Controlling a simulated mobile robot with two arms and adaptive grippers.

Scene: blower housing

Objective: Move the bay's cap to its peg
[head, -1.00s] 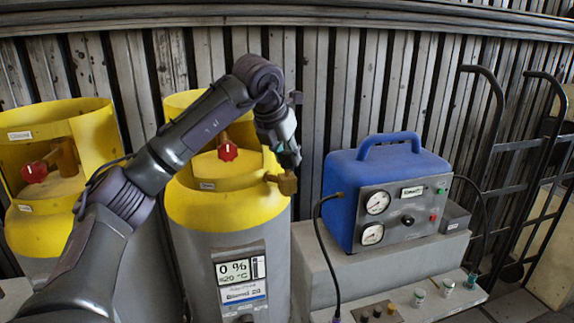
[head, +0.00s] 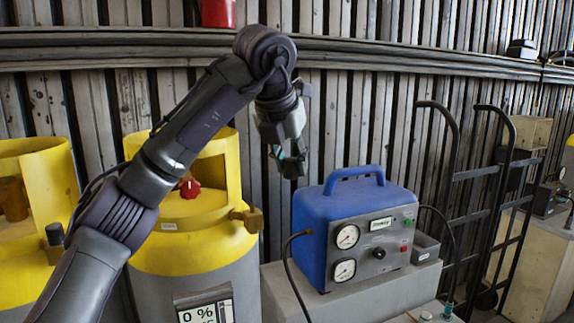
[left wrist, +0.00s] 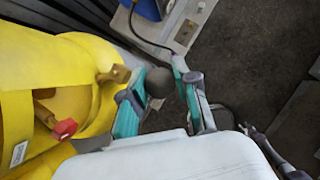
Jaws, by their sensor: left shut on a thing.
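My left gripper (head: 290,165) is in the air above and to the right of the brass outlet (head: 250,218) of the nearer yellow-topped cylinder (head: 190,255). In the left wrist view its fingers (left wrist: 160,95) are closed around a dark, round cap (left wrist: 158,82). The cap is apart from the outlet (left wrist: 118,75), whose end looks bare. In the head view the gripper mostly hides the cap. I cannot make out the peg clearly. In the left wrist view what looks like my right arm shows, its gripper (left wrist: 246,129) too small to read.
A blue machine (head: 355,230) with gauges and a black hose stands on a grey block right of the cylinder. Another yellow cylinder (head: 30,165) with a dark cap (head: 54,234) is at the left. Small fittings (head: 447,310) show at the bottom edge. A hand truck (head: 480,200) stands right.

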